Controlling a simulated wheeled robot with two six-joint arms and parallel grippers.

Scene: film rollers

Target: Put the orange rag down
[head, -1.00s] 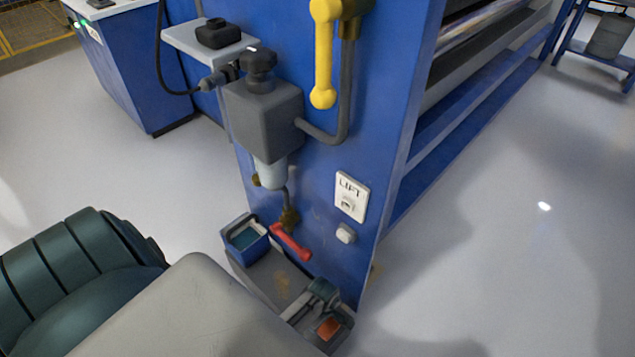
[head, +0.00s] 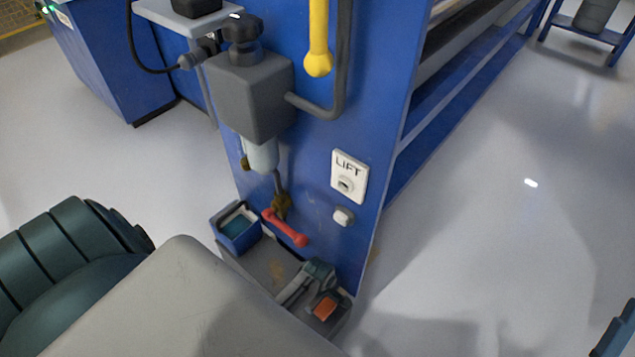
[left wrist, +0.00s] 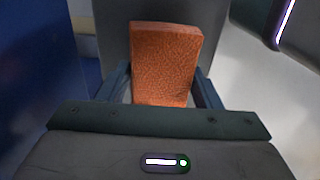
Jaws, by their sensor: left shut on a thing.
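The orange rag (head: 325,308) is a small folded block between the fingers of my left gripper (head: 318,294), low in front of the blue machine panel. In the left wrist view the rag (left wrist: 165,62) stands upright between the two fingers of the left gripper (left wrist: 163,88), which is shut on it. A grey ledge (head: 262,262) lies just behind it; I cannot tell whether the rag touches it. A dark blue piece at the lower right edge of the head view appears to be my right gripper (head: 620,330); its jaws are mostly cut off.
A small blue bin (head: 238,228) with teal contents sits at the ledge's left end. A grey filter unit (head: 250,95), a yellow handle (head: 318,50) and a LIFT switch (head: 349,178) are on the panel. Floor at right is clear.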

